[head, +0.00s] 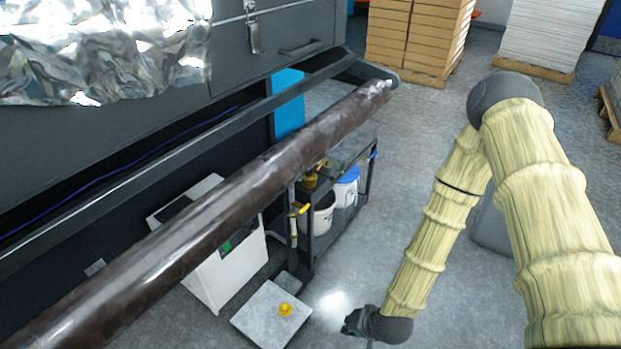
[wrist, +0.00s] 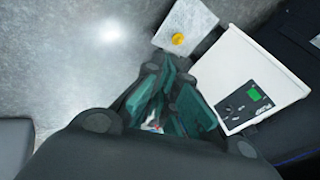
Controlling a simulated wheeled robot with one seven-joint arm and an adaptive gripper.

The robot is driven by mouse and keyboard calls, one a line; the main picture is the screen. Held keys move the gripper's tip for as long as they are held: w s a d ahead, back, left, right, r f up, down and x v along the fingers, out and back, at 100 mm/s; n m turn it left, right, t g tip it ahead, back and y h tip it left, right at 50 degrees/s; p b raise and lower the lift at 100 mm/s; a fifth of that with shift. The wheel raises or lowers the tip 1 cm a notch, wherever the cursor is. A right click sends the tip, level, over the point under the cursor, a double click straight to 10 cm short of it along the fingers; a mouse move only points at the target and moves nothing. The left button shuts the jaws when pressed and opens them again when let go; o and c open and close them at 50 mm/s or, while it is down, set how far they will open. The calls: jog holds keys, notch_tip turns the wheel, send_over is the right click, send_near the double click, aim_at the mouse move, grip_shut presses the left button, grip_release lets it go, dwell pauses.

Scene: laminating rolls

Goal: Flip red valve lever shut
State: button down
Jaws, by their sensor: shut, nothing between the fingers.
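No red valve lever can be made out in either view. In the head view, a small yellow lever (head: 303,209) sits on a thin upright pipe (head: 293,230) beside the black cart. My gripper (head: 352,325) hangs low over the floor at the bottom centre, right of the pale square plate and apart from the pipe. In the wrist view, my gripper (wrist: 167,72) shows dark teal fingers drawn together with nothing held. A tiny reddish-white patch shows low between the finger links; I cannot tell what it is.
A pale square plate with a yellow knob (head: 285,310) lies on the floor, beside a white box (head: 225,260). A long dark roll (head: 200,220) crosses above them. The black cart (head: 345,215) holds buckets. Open floor (head: 400,150) lies between cart and arm.

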jog(key=w+a+r+m+t+y+b, duration=0.1)
jog(key=w+a+r+t+b, duration=0.15)
jog(key=w, duration=0.45)
jog(key=w+a+r+m+t+y+b, duration=0.1)
jog(key=w+a+m+b, duration=0.15)
jog(key=w, duration=0.45)
jog(key=w+a+r+m+t+b, duration=0.1)
jog(key=w+t+b, duration=0.15)
jog(key=w, duration=0.55)
jog(key=w+d+r+m+t+y+b, duration=0.1)
jog(key=w+r+m+t+b, duration=0.3)
jog(key=w+r, duration=1.2)
jog(key=d+t+b, duration=0.1)
jog(key=t+b, duration=0.1)
jog(key=b, duration=0.1)
jog(key=shift+w+d+r+m, duration=0.2)
jog(key=shift+w+r+m, duration=0.1)
jog(key=shift+r+m, duration=0.1)
jog(key=w+a+b, duration=0.2)
jog(key=w+a, duration=0.4)
jog(key=a, duration=0.1)
jog(key=shift+w+y, duration=0.2)
jog(key=shift+y, duration=0.2)
